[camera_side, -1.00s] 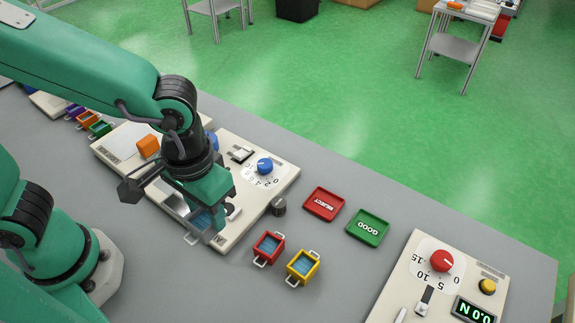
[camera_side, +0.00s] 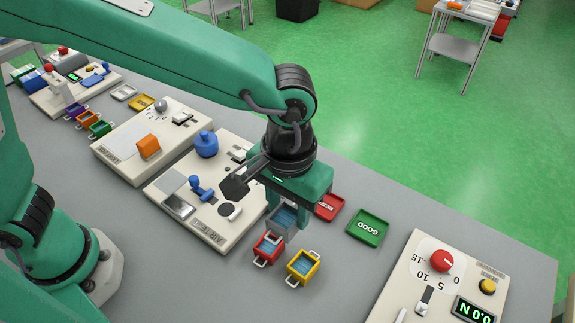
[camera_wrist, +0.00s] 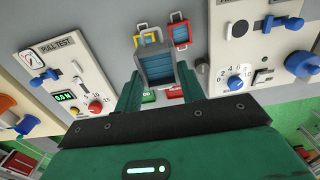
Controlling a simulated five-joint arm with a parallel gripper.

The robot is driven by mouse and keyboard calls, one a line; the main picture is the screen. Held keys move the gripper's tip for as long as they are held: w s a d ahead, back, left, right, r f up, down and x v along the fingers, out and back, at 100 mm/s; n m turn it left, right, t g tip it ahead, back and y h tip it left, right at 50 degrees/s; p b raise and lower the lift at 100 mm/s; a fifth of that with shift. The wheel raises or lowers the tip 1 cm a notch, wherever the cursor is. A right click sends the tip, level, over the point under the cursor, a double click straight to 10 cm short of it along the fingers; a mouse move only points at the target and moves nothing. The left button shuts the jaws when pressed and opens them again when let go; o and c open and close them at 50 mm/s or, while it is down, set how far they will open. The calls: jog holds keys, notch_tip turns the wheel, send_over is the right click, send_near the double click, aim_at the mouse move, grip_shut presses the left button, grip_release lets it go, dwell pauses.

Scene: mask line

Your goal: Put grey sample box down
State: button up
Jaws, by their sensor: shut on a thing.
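The grey sample box (camera_side: 283,220) has blue contents and is between the fingers of my gripper (camera_side: 292,213). It also shows in the wrist view (camera_wrist: 157,66), with both green fingers against its sides. My gripper is shut on it, over the table just behind the red box (camera_side: 268,249). The yellow box (camera_side: 303,266) stands to the right of the red one. I cannot tell from these views how high the grey box is above the table.
A red REJECT tray (camera_side: 329,207), partly hidden by my gripper, and a green GOOD tray (camera_side: 368,228) lie to the right. The air test panel (camera_side: 222,239) is at left, the pull test panel (camera_side: 400,275) at right.

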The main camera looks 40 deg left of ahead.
jog(key=w+d+f, duration=0.1)
jog(key=w+d, duration=0.1)
jog(key=d, duration=0.4)
jog(key=w+d+f, duration=0.1)
jog(key=w+d, duration=0.2)
jog(key=d, duration=0.3)
jog(key=shift+w+d+f, duration=0.35)
jog(key=shift+d, duration=0.05)
jog(key=w+a+f, duration=0.1)
jog(key=w+f, duration=0.1)
jog(key=w, duration=0.1)
jog(key=w+a+f, duration=0.1)
jog(key=w+f, duration=0.1)
jog(key=w, duration=0.2)
jog(key=w+a+f, duration=0.1)
jog(key=w+f, duration=0.2)
jog(key=w, duration=0.1)
jog(key=shift+w+a, duration=0.1)
jog(key=shift+a, duration=0.1)
jog(key=shift+f, duration=2)
jog(key=shift+f, duration=0.15)
jog(key=o, duration=1.1)
jog(key=shift+c, duration=0.2)
